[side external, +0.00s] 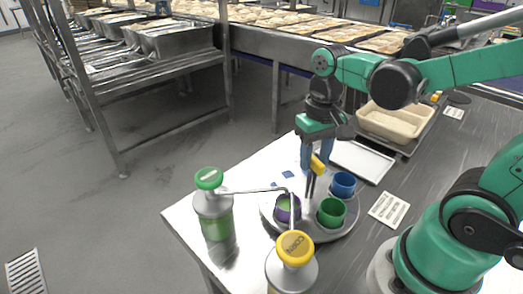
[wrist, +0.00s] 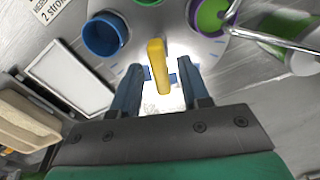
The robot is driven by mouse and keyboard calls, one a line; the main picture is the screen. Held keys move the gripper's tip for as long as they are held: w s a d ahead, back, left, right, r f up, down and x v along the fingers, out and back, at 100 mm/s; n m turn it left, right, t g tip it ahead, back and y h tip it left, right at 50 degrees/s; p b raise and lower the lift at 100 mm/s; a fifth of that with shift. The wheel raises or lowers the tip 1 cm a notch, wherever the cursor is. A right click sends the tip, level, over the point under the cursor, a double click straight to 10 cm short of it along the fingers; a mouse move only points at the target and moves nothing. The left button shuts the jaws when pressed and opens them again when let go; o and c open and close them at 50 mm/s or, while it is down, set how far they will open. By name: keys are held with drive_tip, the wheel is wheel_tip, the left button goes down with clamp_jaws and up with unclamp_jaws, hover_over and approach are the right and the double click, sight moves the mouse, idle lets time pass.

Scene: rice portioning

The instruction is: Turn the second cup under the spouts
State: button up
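The round grey turntable (side external: 313,228) carries a purple cup (side external: 288,212), a green cup (side external: 331,212) and a blue cup (side external: 343,185). The purple cup, with green inside, sits under the spout tips. The blue cup shows in the wrist view (wrist: 104,35) at upper left, and the purple cup (wrist: 229,14) at upper right. A yellow handle (wrist: 157,66) stands up from the turntable. My gripper (wrist: 158,72) is open, its two blue fingers on either side of the handle with gaps visible. In the side view my gripper (side external: 318,160) is at the handle, pointing down.
A green-topped dispenser (side external: 214,210) and a yellow-topped corn dispenser (side external: 293,262) stand beside the turntable, with thin spouts reaching over it. A white tray (side external: 361,161), a beige tub (side external: 394,122) and a printed card (side external: 389,209) lie to the right.

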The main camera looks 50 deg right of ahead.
clamp_jaws()
idle(1.2)
